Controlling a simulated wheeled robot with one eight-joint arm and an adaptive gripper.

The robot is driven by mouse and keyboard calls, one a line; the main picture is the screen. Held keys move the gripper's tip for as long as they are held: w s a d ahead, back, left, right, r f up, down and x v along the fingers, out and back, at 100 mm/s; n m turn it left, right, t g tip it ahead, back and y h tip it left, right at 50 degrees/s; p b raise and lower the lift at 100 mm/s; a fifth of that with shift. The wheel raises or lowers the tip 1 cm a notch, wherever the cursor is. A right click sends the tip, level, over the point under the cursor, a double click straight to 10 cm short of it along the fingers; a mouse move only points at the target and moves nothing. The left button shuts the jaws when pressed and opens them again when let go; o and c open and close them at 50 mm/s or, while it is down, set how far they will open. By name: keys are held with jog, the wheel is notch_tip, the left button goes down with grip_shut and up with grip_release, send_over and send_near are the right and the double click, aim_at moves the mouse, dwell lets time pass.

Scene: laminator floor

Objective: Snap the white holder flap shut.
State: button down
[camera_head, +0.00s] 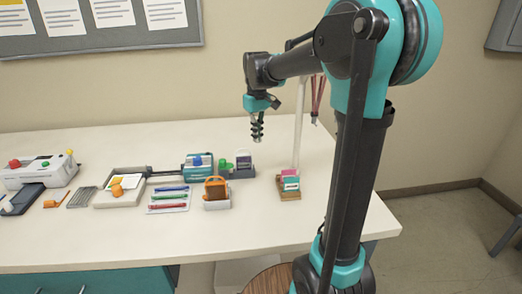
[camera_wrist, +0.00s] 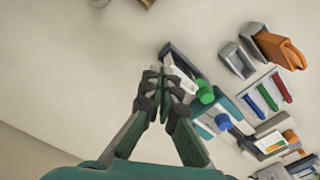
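The white holder (camera_head: 243,158) stands near the back of the white table, with a white upper part on a dark base and a green part (camera_head: 224,165) at its left. In the wrist view, the white holder (camera_wrist: 183,77) lies just beyond and right of my fingertips, with a green knob (camera_wrist: 206,92) beside it. My fingers cover part of it, and the flap's exact angle is unclear. My gripper (camera_head: 257,137) hangs pointing down above the holder, apart from it in the head view. Its fingertips (camera_wrist: 164,76) look drawn together with nothing held.
An orange holder (camera_head: 215,189) stands in front. A teal device with a blue knob (camera_head: 197,159) and a pen tray (camera_head: 168,199) are left. A wooden card stand (camera_head: 289,194) and a white post (camera_head: 299,124) are right. The table's front right is clear.

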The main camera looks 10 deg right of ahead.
jog(key=shift+d+r, duration=0.15)
jog(key=shift+r, duration=0.8)
jog(key=shift+d+r, duration=0.15)
jog(key=shift+r, duration=0.75)
